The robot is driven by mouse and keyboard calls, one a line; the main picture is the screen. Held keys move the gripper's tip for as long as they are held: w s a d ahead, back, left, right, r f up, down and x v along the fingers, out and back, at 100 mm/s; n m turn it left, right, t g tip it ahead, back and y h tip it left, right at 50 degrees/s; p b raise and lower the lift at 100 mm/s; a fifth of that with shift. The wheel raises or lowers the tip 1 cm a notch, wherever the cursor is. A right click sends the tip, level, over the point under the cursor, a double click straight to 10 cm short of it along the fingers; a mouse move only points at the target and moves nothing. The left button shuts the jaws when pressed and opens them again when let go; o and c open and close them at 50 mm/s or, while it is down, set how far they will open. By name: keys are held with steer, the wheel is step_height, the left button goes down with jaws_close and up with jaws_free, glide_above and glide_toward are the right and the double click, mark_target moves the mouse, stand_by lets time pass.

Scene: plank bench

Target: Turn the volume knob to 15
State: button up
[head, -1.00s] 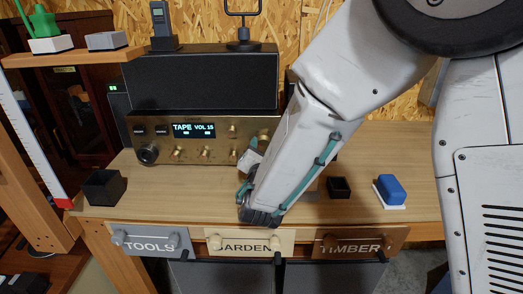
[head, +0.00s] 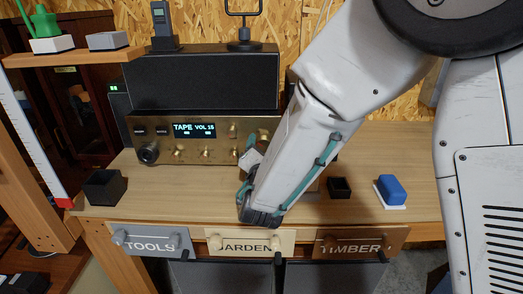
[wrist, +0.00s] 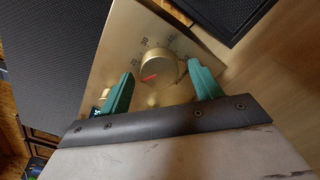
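The brass amplifier (head: 222,153) stands on the bench, and its display (head: 194,129) reads "TAPE VOL 15". The volume knob (wrist: 158,69), round and brass with a red pointer line, shows in the wrist view on the front panel, with numbers printed around it. In the head view the arm hides it. My gripper (wrist: 160,88) is open, its two green fingers apart on either side of the knob's lower part. A gap shows between the knob and each finger; I cannot tell how deep the fingertips reach.
A black speaker box (head: 203,82) sits on the amplifier. A dark open box (head: 105,188) stands at the left of the bench, a small dark box (head: 339,187) and a blue block (head: 391,188) at the right. Labelled drawers line the front edge.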

steer(key=s, duration=0.7)
steer(key=shift+s+a, duration=0.1)
steer(key=shift+s, duration=0.3)
